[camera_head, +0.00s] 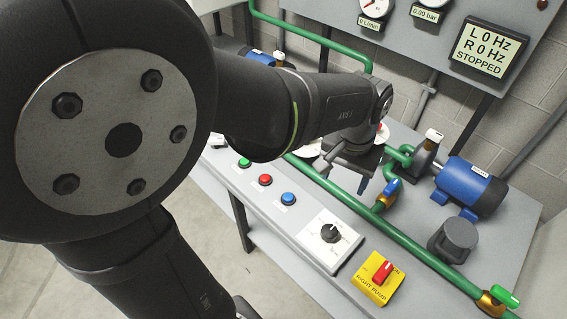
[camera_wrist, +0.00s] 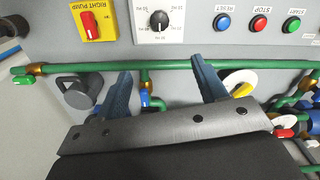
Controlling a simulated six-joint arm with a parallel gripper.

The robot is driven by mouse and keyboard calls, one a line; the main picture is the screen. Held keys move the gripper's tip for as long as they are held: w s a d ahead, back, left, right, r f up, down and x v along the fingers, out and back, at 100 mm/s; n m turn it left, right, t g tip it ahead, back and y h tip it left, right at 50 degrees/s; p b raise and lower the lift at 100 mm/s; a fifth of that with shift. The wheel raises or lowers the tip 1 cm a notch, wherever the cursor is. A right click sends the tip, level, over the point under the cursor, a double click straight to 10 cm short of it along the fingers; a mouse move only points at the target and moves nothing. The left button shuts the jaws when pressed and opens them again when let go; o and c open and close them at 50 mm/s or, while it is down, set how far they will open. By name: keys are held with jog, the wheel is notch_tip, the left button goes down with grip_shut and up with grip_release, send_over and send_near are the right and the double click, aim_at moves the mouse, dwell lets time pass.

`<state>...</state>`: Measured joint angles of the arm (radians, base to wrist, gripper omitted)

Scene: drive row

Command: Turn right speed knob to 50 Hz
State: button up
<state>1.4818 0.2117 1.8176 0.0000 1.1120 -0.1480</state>
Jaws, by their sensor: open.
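The right speed knob (camera_head: 330,233) is a black dial on a white scale plate (camera_head: 313,241) on the front panel. In the wrist view the knob (camera_wrist: 159,20) is near the top middle, on its plate (camera_wrist: 176,34); its exact setting is too small to read. My gripper (camera_wrist: 160,68) is open, its two blue-grey fingers apart and empty. The fingers are over the green pipe, apart from the knob. In the head view my gripper (camera_head: 353,166) is partly hidden by my arm, behind the panel's row of controls. The display (camera_head: 484,51) reads L 0 Hz, R 0 Hz, STOPPED.
A yellow RIGHT PUMP plate (camera_head: 369,290) with a red switch (camera_head: 382,271) sits beside the knob. Blue (camera_head: 288,199), red (camera_head: 265,180) and green (camera_head: 244,162) buttons are on its other side. A green pipe (camera_head: 407,242), valves and a blue motor (camera_head: 466,186) stand behind.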

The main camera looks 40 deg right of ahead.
aim_at(330, 231)
jog(key=f+n, duration=0.2)
jog(key=f, duration=0.5)
jog(key=f+n, duration=0.3)
jog(key=f, duration=0.5)
jog(key=f+n, duration=0.2)
jog(key=f, duration=0.6)
jog(key=shift+s+a, duration=0.1)
jog(key=shift+a, duration=0.1)
jog(key=shift+c, duration=0.5)
jog(key=c, duration=0.9)
